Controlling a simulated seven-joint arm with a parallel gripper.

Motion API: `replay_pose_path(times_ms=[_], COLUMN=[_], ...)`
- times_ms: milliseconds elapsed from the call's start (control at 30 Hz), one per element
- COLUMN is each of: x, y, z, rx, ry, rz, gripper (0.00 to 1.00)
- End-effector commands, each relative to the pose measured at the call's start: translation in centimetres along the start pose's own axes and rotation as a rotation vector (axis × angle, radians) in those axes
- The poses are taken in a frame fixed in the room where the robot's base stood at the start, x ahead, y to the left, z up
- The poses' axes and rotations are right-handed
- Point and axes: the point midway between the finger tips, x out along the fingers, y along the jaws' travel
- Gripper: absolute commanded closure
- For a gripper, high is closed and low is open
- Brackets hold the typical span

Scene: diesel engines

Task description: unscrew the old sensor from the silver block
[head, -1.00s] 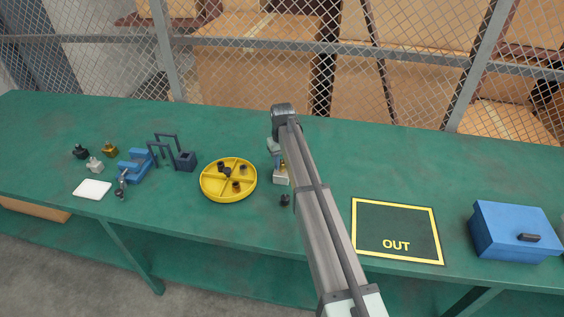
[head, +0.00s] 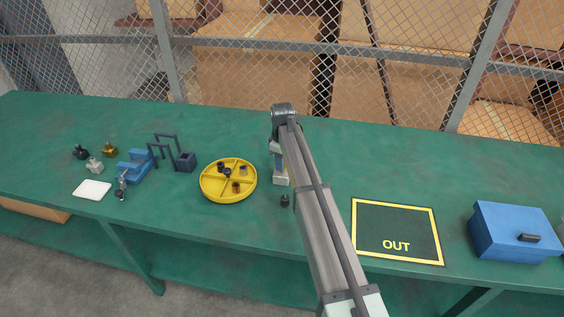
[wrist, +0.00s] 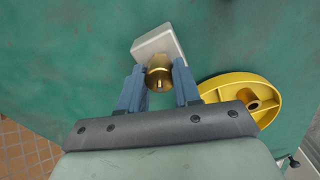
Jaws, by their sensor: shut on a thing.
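The silver block (wrist: 160,43) stands on the green bench and shows at the top middle of the wrist view. In the head view the block (head: 281,180) is partly behind my arm. The old sensor (wrist: 159,73) is a brass cylinder that sticks up from the block. My gripper (wrist: 159,80) is over the block, with one blue finger on each side of the brass sensor, shut on it. In the head view my gripper (head: 277,160) is mostly hidden by my arm. The sensor's thread is hidden.
A yellow divided tray (head: 205,190) with several small dark parts stands left of the block. A small dark part (head: 285,200) lies in front of the block. An OUT mat (head: 385,215) and a blue box (head: 510,230) are to the right. A blue stand (head: 135,170) is left.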

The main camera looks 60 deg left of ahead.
Motion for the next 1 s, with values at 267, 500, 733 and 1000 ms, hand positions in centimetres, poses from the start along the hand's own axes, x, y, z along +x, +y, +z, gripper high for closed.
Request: replay_pose_path(times_ms=[267,500,733,1000], x=[-0.8,-1.9,-3.0,-4.4], y=[0.0,0.0,0.0,0.0], z=[-0.1,-0.1,-0.1,-0.1], rx=[0.001,0.001,0.001,0.001], ry=[0.002,0.002,0.002,0.002], rz=[0.001,0.001,0.001,0.001], gripper=[1.00,1.00,1.00,1.00])
